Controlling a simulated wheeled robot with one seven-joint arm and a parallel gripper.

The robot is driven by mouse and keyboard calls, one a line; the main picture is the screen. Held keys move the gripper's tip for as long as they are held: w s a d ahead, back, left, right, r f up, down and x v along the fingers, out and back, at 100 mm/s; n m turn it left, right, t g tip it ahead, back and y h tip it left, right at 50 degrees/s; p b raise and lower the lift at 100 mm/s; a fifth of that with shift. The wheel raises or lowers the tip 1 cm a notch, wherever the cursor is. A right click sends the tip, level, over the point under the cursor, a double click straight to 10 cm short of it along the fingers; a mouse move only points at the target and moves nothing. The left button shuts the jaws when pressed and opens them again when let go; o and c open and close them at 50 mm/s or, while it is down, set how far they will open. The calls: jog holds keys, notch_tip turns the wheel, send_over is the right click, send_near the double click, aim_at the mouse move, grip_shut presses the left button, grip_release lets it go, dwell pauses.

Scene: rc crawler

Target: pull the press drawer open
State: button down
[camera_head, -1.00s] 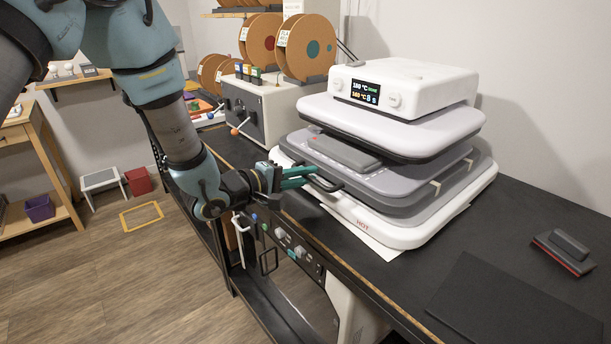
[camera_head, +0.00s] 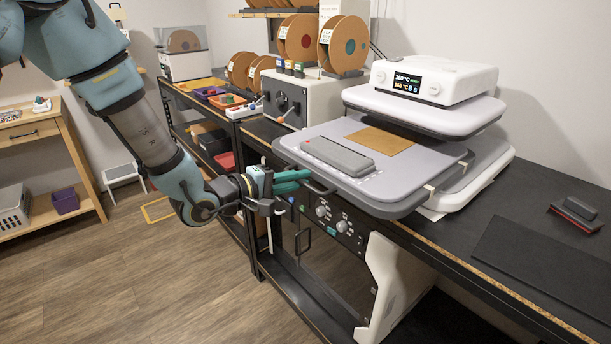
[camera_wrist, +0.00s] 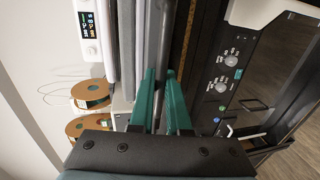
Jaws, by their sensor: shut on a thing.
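The heat press (camera_head: 433,78) is a white machine with a lit display, standing on the black bench. Its grey drawer (camera_head: 320,140) sticks out to the front left, well beyond the upper plate (camera_head: 420,110). A dark grey bar (camera_head: 338,156) and a brown square patch (camera_head: 381,141) lie on the drawer. The drawer's dark handle (camera_head: 318,187) is at its front edge. My gripper (camera_head: 300,181) has teal fingers shut on the handle. In the wrist view the teal fingers (camera_wrist: 161,95) close around the dark handle bar, whose ends are partly hidden.
The drawer overhangs the bench's front edge above a panel with knobs (camera_head: 331,217). Spool reels (camera_head: 343,43) and a grey box with a lever (camera_head: 296,97) stand behind. A dark mat (camera_head: 540,258) and a red-edged block (camera_head: 576,213) lie at right. Open floor is at left.

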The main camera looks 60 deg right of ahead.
jog(key=f+v, duration=0.1)
jog(key=v, duration=0.6)
jog(key=shift+a+f, duration=0.25)
jog(key=shift+a, duration=0.2)
jog(key=shift+w, duration=0.1)
jog(key=c, duration=0.9)
grip_release()
jog(key=b+v, duration=0.1)
jog(key=v, duration=0.9)
jog(key=shift+w+a+b, duration=0.1)
jog(key=shift+a+b, duration=0.3)
